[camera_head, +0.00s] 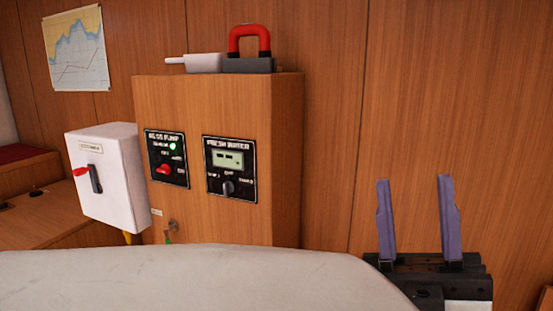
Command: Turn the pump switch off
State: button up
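A black panel (167,158), whose label seems to end in "PUMP", is on the front of a wooden cabinet. Its small red switch (162,169) sits low on the panel below a lit green lamp (173,146). The switch's exact setting is too small to read. My gripper (417,183) is at the lower right with two purple fingers pointing up. They stand wide apart with nothing between them. The gripper is well to the right of the panel and apart from the cabinet.
A second black panel (230,168) with a display and knob sits right of the pump panel. A white box (107,178) with a lever (95,179) stands left. A red-handled object (249,49) and a white item (203,63) lie on the wooden cabinet (285,160).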

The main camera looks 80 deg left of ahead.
aim_at(165, 168)
jog(key=j+u, duration=0.1)
jog(key=u, duration=3.55)
jog(key=l, duration=0.1)
